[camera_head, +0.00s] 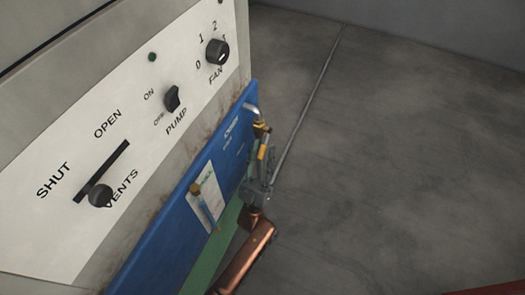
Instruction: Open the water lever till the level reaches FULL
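A blue panel (170,245) runs along the lower edge of the control cabinet. A grey pipe (252,108) with a brass valve fitting (262,130) sticks out at its far end, and a small yellow part shows just below the fitting. A level gauge (207,209) with a brass cap and a blue tube stands before a white card; its small print is hard to read.
The white control face (60,225) carries a VENTS slider knob (100,195) near SHUT, a PUMP switch (172,98) and a FAN knob (217,52). The grey floor (400,150) on the right is open. A red edge (490,290) shows at the bottom right.

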